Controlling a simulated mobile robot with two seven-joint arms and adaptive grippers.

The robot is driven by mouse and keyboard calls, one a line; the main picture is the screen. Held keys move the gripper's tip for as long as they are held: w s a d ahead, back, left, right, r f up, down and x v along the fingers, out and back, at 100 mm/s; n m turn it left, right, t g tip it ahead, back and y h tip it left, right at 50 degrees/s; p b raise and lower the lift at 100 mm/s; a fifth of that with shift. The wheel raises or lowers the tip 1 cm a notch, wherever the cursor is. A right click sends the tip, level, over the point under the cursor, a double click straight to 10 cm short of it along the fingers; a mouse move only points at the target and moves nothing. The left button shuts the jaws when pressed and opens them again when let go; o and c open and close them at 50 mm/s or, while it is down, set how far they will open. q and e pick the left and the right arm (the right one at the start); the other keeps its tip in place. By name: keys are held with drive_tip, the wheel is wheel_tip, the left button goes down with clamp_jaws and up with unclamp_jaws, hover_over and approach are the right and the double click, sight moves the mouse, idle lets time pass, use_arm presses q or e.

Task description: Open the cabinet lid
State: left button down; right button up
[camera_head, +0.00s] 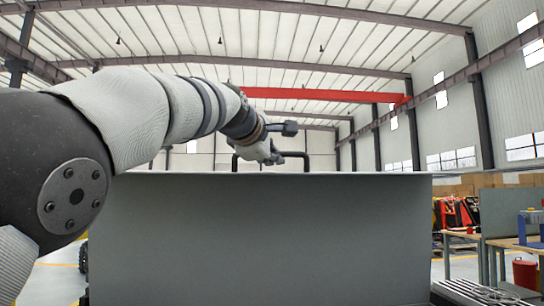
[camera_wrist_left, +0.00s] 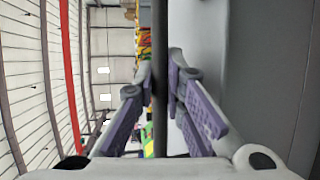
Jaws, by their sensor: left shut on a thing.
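A large flat grey panel of the cabinet (camera_head: 260,240) fills the lower middle of the head view, its top edge level. I cannot tell whether this face is the lid or a wall. A dark handle (camera_head: 306,158) shows just above that edge. My left gripper (camera_head: 270,158) reaches over from the left and is at the handle. In the left wrist view my left gripper (camera_wrist_left: 160,88) has its fingers on both sides of the dark handle bar (camera_wrist_left: 160,45), shut on it. A grey cabinet surface lies right beside the bar there. My right gripper is not in view.
A work table (camera_head: 518,243) with a blue item and a red bin (camera_head: 525,272) stand at the right. Red and black equipment (camera_head: 456,212) is behind them. A slatted metal surface (camera_head: 478,291) lies at the panel's lower right. The space above the panel is open.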

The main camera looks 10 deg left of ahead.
use_arm(q)
drive_tip(key=shift+f, duration=0.25)
drive_tip(key=c, duration=1.7)
unclamp_jaws()
drive_tip(key=shift+a, duration=0.1)
drive_tip(key=shift+o, duration=0.2)
drive_tip(key=shift+r, duration=0.1)
drive_tip(key=shift+w, duration=0.1)
